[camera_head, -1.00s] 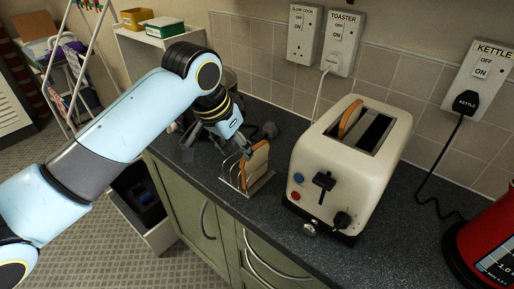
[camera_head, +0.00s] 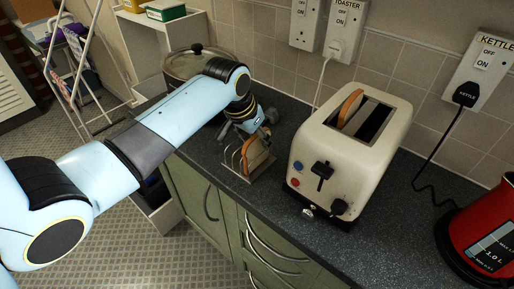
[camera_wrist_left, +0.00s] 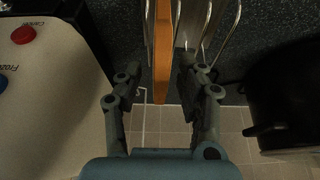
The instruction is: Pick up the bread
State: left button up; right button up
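A slice of bread (camera_head: 256,153) stands upright in a wire toast rack (camera_head: 236,162) on the dark counter, left of the toaster. In the left wrist view the bread (camera_wrist_left: 162,45) shows edge-on as an orange-brown strip between the fingers. My left gripper (camera_head: 260,132) is at the top of the bread on its far side. In the left wrist view its fingers (camera_wrist_left: 158,70) are apart, one on each side of the slice, with gaps visible. Another slice of bread (camera_head: 350,108) sticks out of the toaster's slot. My right gripper is not in view.
The cream toaster (camera_head: 335,160) stands close to the right of the rack. A lidded pot (camera_head: 195,62) is behind my left arm. A red kettle (camera_head: 480,235) is at the far right. Wires of the rack (camera_wrist_left: 205,25) run beside the bread.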

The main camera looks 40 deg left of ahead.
pick_arm(q)
jog(key=shift+f, duration=0.1)
jog(key=shift+c, duration=0.5)
grip_shut()
